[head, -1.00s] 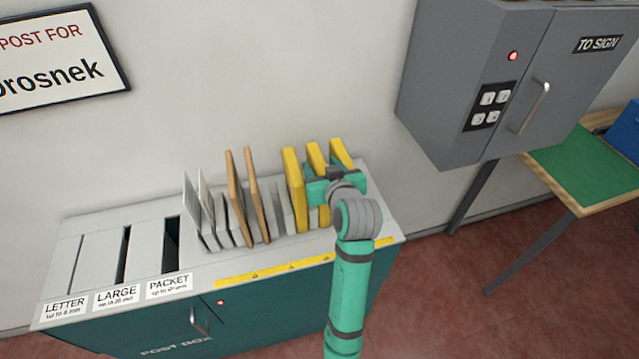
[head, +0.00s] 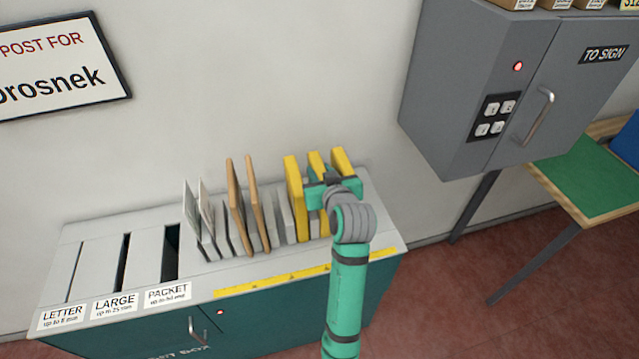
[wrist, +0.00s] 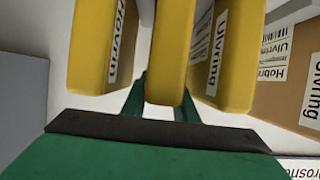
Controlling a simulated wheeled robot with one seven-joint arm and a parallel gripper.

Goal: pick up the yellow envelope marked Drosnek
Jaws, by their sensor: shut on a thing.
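Three yellow envelopes stand upright in the rack on the post box: a left one (head: 295,197), a middle one (head: 316,161) and a right one (head: 343,159). My gripper (head: 328,186) is at the middle one. In the wrist view my gripper (wrist: 163,97) has a finger on each side of the middle yellow envelope (wrist: 167,50) and is shut on it. A yellow envelope at the left (wrist: 92,45) has a label like "Hovrim"; one at the right (wrist: 240,50) reads like "Ulvring". The middle envelope's label is not readable, so I cannot tell if it says Drosnek.
Brown envelopes (head: 236,205) and pale ones (head: 192,208) stand in the rack to the left. The post box top has slots (head: 120,260) at left. A grey locker (head: 455,90) hangs at upper right, above a green-topped table (head: 580,175). A wall sign (head: 50,65) ends in "rosnek".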

